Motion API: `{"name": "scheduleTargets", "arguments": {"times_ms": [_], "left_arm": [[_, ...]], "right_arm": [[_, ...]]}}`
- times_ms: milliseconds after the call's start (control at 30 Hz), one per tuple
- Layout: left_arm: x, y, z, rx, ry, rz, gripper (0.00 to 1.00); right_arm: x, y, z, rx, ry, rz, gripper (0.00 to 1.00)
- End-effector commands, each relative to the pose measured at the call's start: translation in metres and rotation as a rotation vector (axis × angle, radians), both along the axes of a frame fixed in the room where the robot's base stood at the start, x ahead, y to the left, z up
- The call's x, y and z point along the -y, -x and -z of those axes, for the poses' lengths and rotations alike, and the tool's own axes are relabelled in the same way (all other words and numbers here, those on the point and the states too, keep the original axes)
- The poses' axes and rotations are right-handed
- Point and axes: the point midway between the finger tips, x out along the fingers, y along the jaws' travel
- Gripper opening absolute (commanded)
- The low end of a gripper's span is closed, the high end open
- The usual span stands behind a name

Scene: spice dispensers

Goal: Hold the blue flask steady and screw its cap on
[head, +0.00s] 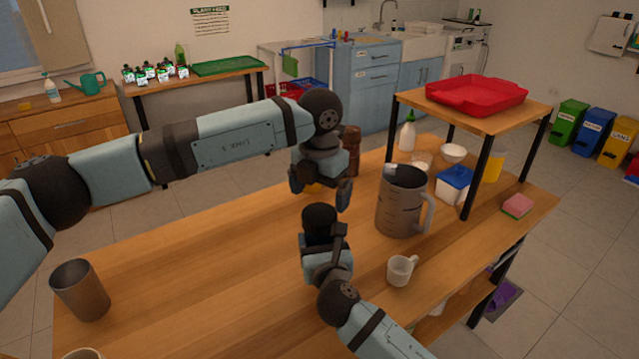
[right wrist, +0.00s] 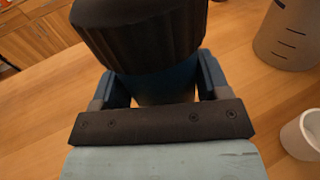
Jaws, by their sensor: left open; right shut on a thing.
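The blue flask (right wrist: 165,88) stands between the fingers of my right gripper (right wrist: 155,88), which is shut on its body. A black ridged cap (right wrist: 140,35) sits on top of the flask; I cannot tell how tight it is. In the head view the cap (head: 319,217) shows as a dark round top, and my right gripper (head: 322,248) comes from below it. My left gripper (head: 320,190) is open and points down just above and behind the cap, with nothing between its fingers. Most of the flask body is hidden in the head view.
A large grey measuring jug (head: 398,212) and a white mug (head: 401,270) stand to the right. A brown container (head: 351,150) stands behind my left gripper. A metal cup (head: 80,290) is at the left. The wooden table (head: 200,270) is clear between.

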Motion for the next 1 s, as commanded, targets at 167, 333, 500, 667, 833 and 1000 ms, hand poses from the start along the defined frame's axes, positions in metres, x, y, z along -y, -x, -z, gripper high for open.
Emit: {"name": "scheduleTargets", "arguments": {"times_ms": [167, 333, 500, 667, 833, 1000], "left_arm": [[0.0, 0.0, 0.03, -0.002, -0.002, 0.0, 0.97], [0.0, 0.0, 0.052, -0.001, -0.001, 0.0, 0.97], [0.0, 0.0, 0.06, -0.001, -0.001, 0.0, 0.97], [0.0, 0.0, 0.06, -0.001, -0.001, 0.0, 0.97], [0.0, 0.0, 0.06, -0.001, -0.001, 0.0, 0.65], [0.0, 0.0, 0.06, 0.0, -0.001, 0.009, 0.48]], "right_arm": [[0.0, 0.0, 0.0, 0.0, 0.0, 0.0, 0.03], [0.0, 0.0, 0.0, 0.0, 0.0, 0.0, 0.03], [0.0, 0.0, 0.0, 0.0, 0.0, 0.0, 0.03], [0.0, 0.0, 0.0, 0.0, 0.0, 0.0, 0.03], [0.0, 0.0, 0.0, 0.0, 0.0, 0.0, 0.03], [0.0, 0.0, 0.0, 0.0, 0.0, 0.0, 0.03]]}}
